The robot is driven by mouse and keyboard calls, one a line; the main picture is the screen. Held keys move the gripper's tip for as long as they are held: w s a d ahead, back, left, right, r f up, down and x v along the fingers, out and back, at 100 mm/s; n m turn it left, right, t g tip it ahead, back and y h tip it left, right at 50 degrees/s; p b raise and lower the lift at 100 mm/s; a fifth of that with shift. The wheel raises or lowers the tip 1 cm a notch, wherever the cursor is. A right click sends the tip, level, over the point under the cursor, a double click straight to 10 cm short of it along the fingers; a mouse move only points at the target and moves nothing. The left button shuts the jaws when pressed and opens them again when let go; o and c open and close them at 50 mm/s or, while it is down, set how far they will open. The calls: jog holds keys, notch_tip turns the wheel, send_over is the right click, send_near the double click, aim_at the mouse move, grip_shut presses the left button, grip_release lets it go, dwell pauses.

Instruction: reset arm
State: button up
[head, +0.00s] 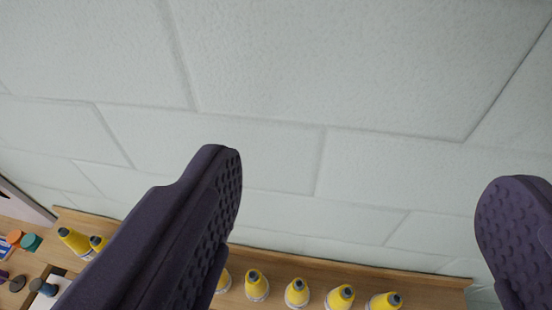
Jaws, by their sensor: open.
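My gripper (365,200) is in the foreground of the head view. Its two dark purple fingers, with studded inner pads, stand wide apart. Nothing is held between them. The left finger reaches up to the picture's middle, and the right finger is at the right edge. Behind the gap is a pale block wall (270,150). No other part of my arm shows clearly.
A wooden shelf (440,283) runs along the bottom. Small orange and teal items (31,242) lie at the lower left. The space before the wall looks clear.

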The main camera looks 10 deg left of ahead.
jog(key=shift+s+r+t, duration=0.3)
jog(key=shift+s+r, duration=0.45)
jog(key=shift+r, duration=0.15)
notch_tip(320, 180, down, 26)
jog(key=b, duration=2.5)
jog(key=shift+r, duration=0.2)
